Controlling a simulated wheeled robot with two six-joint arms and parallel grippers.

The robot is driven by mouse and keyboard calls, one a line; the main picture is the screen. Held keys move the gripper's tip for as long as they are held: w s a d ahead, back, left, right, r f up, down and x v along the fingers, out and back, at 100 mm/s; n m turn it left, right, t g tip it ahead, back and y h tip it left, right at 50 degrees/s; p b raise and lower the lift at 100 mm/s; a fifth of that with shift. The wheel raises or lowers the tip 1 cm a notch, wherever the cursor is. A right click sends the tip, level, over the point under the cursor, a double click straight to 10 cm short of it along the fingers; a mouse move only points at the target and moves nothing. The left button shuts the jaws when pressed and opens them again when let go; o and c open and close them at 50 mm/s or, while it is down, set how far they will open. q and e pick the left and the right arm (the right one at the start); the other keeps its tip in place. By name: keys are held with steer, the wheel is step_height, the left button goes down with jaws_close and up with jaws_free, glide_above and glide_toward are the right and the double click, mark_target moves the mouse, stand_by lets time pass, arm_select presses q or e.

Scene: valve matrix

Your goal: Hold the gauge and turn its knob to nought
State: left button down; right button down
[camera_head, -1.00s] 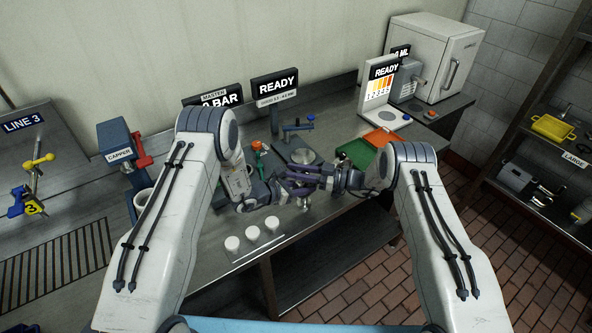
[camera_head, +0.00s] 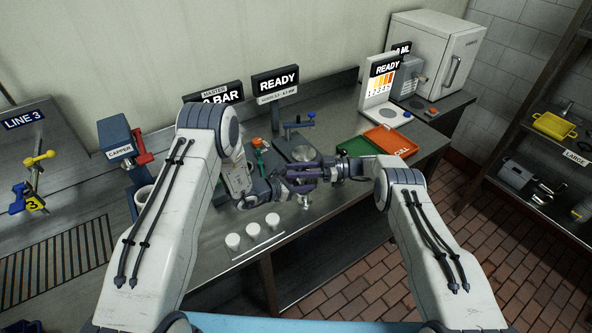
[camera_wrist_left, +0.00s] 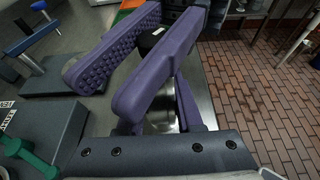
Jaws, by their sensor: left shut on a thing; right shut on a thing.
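My left gripper (camera_head: 300,177), with purple fingers, is shut on the gauge above the bench's front edge. The gauge is mostly covered by the fingers. In the left wrist view a dark part (camera_wrist_left: 150,38) shows between the purple fingers (camera_wrist_left: 150,65), and a metallic part shows beneath them. My right gripper (camera_head: 326,168) comes in from the right and meets the left one at the same spot. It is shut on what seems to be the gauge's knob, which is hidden. The gauge's dial and reading cannot be seen.
Behind the grippers are a round grey plate (camera_head: 303,154) and a blue-handled stand (camera_head: 299,125). A green tray (camera_head: 357,149) and an orange tray (camera_head: 392,141) lie to the right. READY signs (camera_head: 276,84) stand at the back.

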steer(key=shift+w, duration=0.1)
steer(key=c, duration=0.6)
jaws_free()
step_height(320, 180, up, 10)
steer(key=shift+d+f, duration=0.1)
steer(key=shift+d, duration=0.05)
steer(key=c, duration=0.3)
steer(key=s+d+f+m+t, duration=0.2)
steer(key=d+f+m+t, duration=0.3)
steer(key=d+f+t, duration=0.4)
steer(key=f+x, duration=0.2)
steer(key=x, duration=0.7)
steer(key=shift+a+g+h, duration=0.3)
steer(key=shift+a+g, duration=0.1)
steer(key=shift+a, duration=0.1)
